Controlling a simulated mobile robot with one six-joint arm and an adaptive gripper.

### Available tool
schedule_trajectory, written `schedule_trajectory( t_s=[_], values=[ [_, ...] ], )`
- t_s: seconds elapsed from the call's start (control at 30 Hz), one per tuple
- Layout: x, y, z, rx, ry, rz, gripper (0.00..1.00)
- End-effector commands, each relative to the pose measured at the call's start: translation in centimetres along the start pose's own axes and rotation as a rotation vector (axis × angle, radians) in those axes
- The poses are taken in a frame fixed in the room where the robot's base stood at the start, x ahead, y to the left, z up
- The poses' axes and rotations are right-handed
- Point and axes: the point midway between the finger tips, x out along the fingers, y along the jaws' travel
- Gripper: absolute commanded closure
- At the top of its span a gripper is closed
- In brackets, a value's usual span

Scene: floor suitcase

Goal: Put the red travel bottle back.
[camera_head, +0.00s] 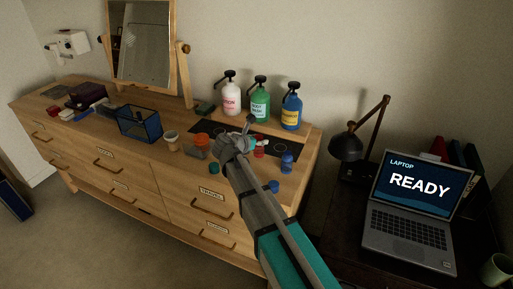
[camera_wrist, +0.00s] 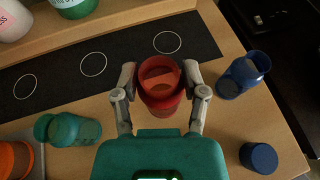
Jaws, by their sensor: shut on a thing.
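The red travel bottle (camera_wrist: 160,84) is between the fingers of my gripper (camera_wrist: 160,92) in the wrist view, seen from above and roughly upright. My gripper is shut on it. In the head view a small part of the red bottle (camera_head: 259,153) shows beside my gripper (camera_head: 247,148). A black mat (camera_wrist: 125,62) with white ring outlines lies just behind the bottle, and the rings in view are empty. The bottle is in front of the right-hand ring. Its base is hidden, so I cannot tell whether it touches the dresser top.
A green travel bottle (camera_wrist: 72,130) is on the left; a blue bottle (camera_wrist: 243,74) and a blue cap (camera_wrist: 259,158) are on the right. White (camera_head: 232,99), green (camera_head: 260,103) and blue (camera_head: 291,111) pump bottles stand on the raised shelf behind the mat.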

Motion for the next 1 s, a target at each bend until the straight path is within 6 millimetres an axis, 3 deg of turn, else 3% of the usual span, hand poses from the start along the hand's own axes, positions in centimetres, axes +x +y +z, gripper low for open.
schedule_trajectory(
  t_s=[0.2, 0.5, 1.0],
  values=[
    [1.0, 0.9, -1.1, 0.0, 0.0, 0.0, 0.98],
    [1.8, 0.7, -3.3, 0.0, 0.0, 0.001, 0.98],
    [1.8, 0.7, -3.6, 0.0, 0.0, 0.001, 0.98]
  ],
)
